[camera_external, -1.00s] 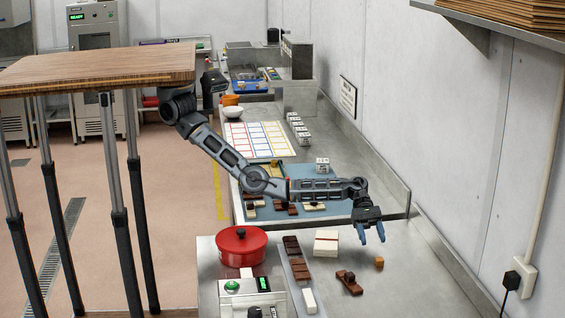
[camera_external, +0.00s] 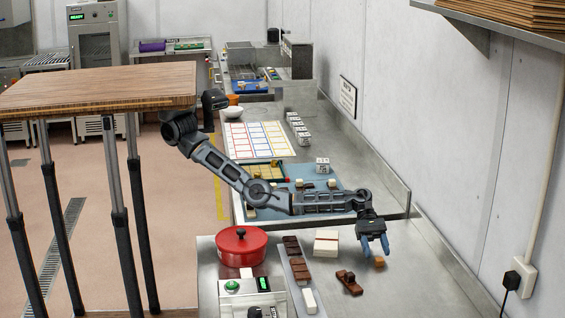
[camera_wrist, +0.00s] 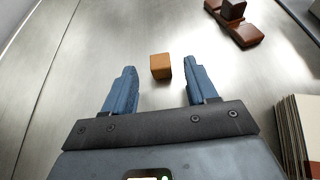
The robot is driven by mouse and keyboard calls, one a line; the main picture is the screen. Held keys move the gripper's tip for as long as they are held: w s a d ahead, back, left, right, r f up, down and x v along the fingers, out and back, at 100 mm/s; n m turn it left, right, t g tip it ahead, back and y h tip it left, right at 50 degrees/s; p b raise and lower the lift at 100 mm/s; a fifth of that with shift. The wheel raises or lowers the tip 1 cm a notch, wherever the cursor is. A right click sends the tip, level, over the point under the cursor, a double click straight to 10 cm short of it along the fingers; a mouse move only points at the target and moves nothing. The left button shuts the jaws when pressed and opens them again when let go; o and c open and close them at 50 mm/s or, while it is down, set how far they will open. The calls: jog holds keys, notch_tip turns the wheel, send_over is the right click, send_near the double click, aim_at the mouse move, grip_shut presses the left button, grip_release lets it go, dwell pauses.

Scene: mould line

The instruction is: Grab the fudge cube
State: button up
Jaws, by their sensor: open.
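The fudge cube (camera_external: 379,262) is a small orange-brown block on the steel counter. I cannot tell the exact height of the fingertips over the counter.
Brown chocolate pieces (camera_external: 349,283) lie left of the cube, and also show at the wrist view's upper right (camera_wrist: 240,30). The counter right of the cube is clear up to the wall.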

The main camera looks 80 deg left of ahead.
aim_at(379, 262)
jog(key=shift+d+f+b, duration=0.5)
jog(key=shift+d+b, duration=0.15)
jog(key=shift+b, duration=0.3)
jog(key=shift+d+b, duration=0.55)
jog(key=shift+b, duration=0.15)
jog(key=shift+c, duration=0.4)
grip_shut()
jog(key=shift+r, duration=0.2)
